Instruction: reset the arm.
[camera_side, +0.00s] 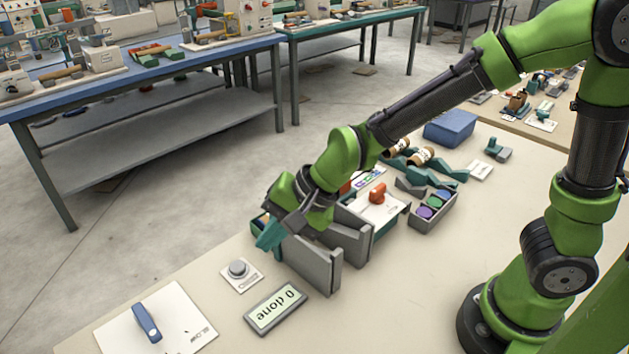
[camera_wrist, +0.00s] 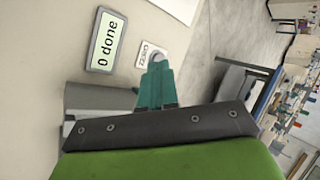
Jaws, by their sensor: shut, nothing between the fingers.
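My gripper (camera_side: 268,238) is at the left end of the grey machine (camera_side: 313,262) on the beige table, with its teal fingers pointing down and to the left. In the wrist view the fingers of my gripper (camera_wrist: 155,72) are together, with nothing between them. Past their tips is a round grey button on a white plate (camera_wrist: 148,52). The button (camera_side: 237,268) also shows in the side view, left of the fingers and apart from them. Part of the machine is hidden behind my wrist.
A display reading "0 done" (camera_side: 276,309) lies in front of the machine. A white plate with a blue lever (camera_side: 147,322) is at the front left. A tray of coloured discs (camera_side: 432,208), cylinders (camera_side: 420,155) and a blue box (camera_side: 450,128) stand to the right. Bare table lies at the front right.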

